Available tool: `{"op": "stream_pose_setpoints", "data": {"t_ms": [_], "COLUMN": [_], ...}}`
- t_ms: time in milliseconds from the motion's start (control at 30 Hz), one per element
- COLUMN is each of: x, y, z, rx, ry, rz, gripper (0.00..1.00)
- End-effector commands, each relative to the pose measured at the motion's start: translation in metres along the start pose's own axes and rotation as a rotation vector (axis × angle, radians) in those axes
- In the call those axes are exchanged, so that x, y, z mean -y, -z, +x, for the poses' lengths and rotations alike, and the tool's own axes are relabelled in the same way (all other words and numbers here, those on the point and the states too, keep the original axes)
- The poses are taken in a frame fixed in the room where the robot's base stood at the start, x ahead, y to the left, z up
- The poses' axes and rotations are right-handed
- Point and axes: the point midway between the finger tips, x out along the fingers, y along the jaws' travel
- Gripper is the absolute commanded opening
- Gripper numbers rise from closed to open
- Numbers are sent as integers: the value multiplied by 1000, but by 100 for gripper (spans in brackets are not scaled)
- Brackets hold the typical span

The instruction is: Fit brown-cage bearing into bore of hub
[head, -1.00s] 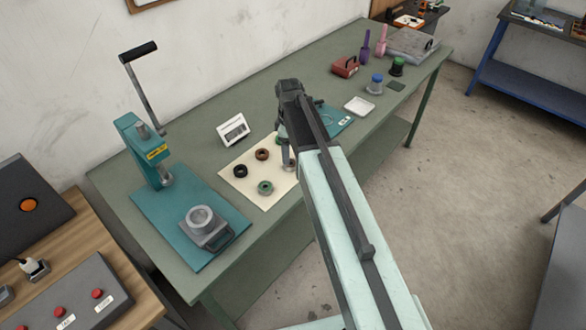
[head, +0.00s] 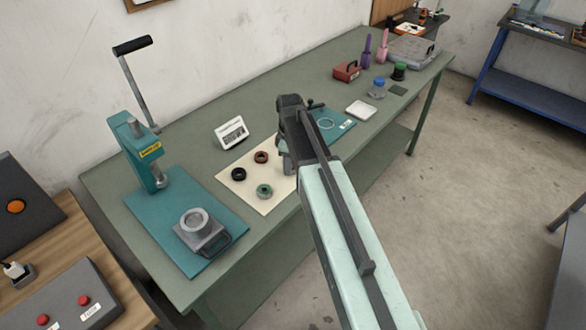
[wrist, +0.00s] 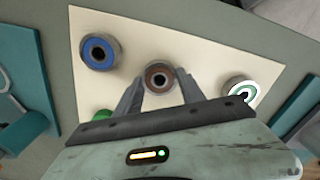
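The brown-cage bearing (wrist: 159,77) lies on a cream mat in the wrist view, just past and between the two fingertips of my gripper (wrist: 158,88). The fingers are spread, with a gap on both sides of it. In the head view my gripper (head: 288,170) is over the right part of the mat, and the arm hides what is under it. The hub (head: 195,222) is a grey block with a round open bore facing up. It sits on a teal mat at the table's left end, well away from my gripper.
A blue-ringed bearing (wrist: 100,51), a white-green one (wrist: 240,92) and a partly covered green one (wrist: 104,115) lie around it. Reddish (head: 261,157) and black (head: 238,174) bearings lie left of my gripper. A lever press (head: 145,155) stands behind the hub.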

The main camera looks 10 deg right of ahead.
Motion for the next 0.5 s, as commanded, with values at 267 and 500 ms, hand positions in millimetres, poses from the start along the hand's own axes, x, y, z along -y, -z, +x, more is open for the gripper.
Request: {"op": "stream_pose_setpoints", "data": {"t_ms": [267, 500], "x": [0, 0], "y": [0, -1], "z": [-1, -19], "rx": [0, 0], "ry": [0, 0], "rz": [1, 1], "gripper": [0, 0]}}
